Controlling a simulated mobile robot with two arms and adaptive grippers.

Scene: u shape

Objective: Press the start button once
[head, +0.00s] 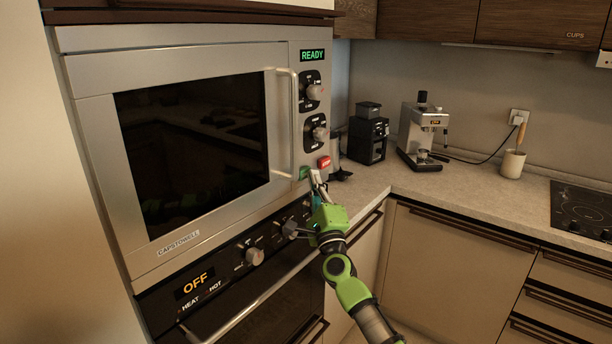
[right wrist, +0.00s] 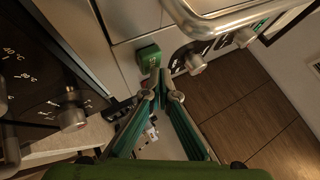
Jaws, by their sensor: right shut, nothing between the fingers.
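The microwave (head: 180,60) is built in above an oven, with its door shut and a green READY display. The green start button (head: 304,173) is low on its control panel, beside the red stop button (head: 324,162). The start button also shows in the right wrist view (right wrist: 149,58), just beyond my fingertips. My right gripper (head: 316,178) is shut and empty, its tips close below and right of the green button. I cannot tell whether they touch it. The red button is mostly hidden behind the fingers in the wrist view. My left gripper is out of view.
The microwave's door handle (head: 293,120) stands out left of two knobs (head: 314,92). Oven knobs (head: 255,256) and an oven handle (head: 262,300) lie below. A coffee grinder (head: 368,135) and an espresso machine (head: 421,135) stand on the counter at the right.

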